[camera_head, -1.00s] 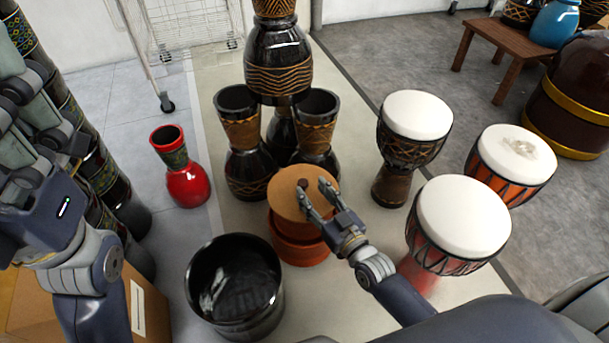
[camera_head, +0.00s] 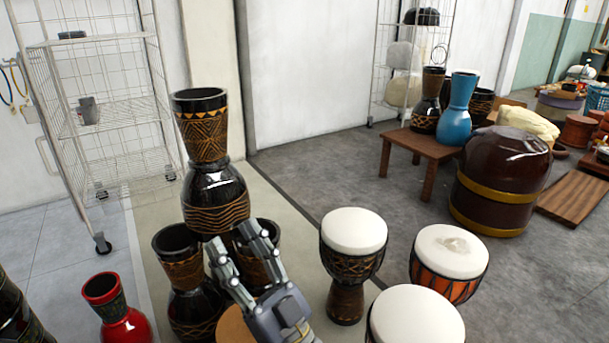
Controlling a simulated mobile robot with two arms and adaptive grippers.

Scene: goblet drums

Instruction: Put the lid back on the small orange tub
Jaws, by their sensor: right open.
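The round orange-brown lid (camera_head: 232,327) of the small tub shows only in part, at the bottom edge of the head view. My right gripper and the frame edge hide the rest of it. The tub's body is out of view, so I cannot tell how the lid sits on it. My right gripper (camera_head: 236,243) is open, with its fingers pointing up the picture and apart. It appears above and just right of the visible part of the lid, in front of the dark drums, with nothing between its fingers. My left gripper is out of view.
Stacked dark goblet drums (camera_head: 215,195) stand behind my right gripper. A red drum (camera_head: 122,325) is at lower left. White-topped drums (camera_head: 354,232) stand on the right. A wire rack (camera_head: 120,110) and a wooden table (camera_head: 420,148) are farther back. Grey floor between is clear.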

